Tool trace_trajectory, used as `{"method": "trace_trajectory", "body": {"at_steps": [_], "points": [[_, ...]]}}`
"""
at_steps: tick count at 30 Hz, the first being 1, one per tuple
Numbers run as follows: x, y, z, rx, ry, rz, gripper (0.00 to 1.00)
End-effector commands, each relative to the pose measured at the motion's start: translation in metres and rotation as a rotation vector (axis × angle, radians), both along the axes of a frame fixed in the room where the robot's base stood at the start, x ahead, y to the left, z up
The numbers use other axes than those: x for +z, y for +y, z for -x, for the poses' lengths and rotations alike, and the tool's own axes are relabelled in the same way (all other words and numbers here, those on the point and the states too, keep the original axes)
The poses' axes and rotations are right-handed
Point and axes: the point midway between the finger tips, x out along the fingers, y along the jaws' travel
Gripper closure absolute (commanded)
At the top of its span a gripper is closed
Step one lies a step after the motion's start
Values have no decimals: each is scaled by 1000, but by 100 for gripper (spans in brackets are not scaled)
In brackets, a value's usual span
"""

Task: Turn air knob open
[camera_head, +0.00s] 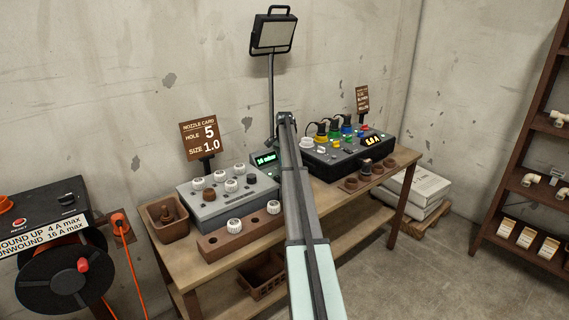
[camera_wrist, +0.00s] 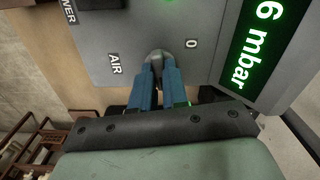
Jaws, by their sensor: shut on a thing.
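The air knob (camera_wrist: 159,56) is a small grey knob on a grey panel (camera_wrist: 130,30), with the label AIR on one side and a 0 mark on the other. My gripper (camera_wrist: 159,72) has blue fingers and is shut on the knob. The fingers cover much of it, so its exact angle is hard to tell. A green display (camera_wrist: 254,42) beside it reads "6 mbar", its first part cut off. In the head view my arm hides the knob and my fingers; the small green display (camera_head: 265,160) shows just left of the arm.
A grey nozzle box (camera_head: 222,205) with white and brown knobs stands left of my arm on the wooden table (camera_head: 330,195). A black control box (camera_head: 350,150) with coloured plugs stands right. A lamp (camera_head: 272,35) rises behind. A cable reel (camera_head: 62,285) is at far left.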

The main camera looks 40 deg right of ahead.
Motion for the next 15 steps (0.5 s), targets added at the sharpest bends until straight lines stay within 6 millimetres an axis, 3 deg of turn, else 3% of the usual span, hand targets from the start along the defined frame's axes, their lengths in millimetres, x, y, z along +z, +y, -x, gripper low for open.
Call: {"method": "trace_trajectory", "body": {"at_steps": [15], "points": [[0, 0, 0, -175, 0, 0, 100]]}}
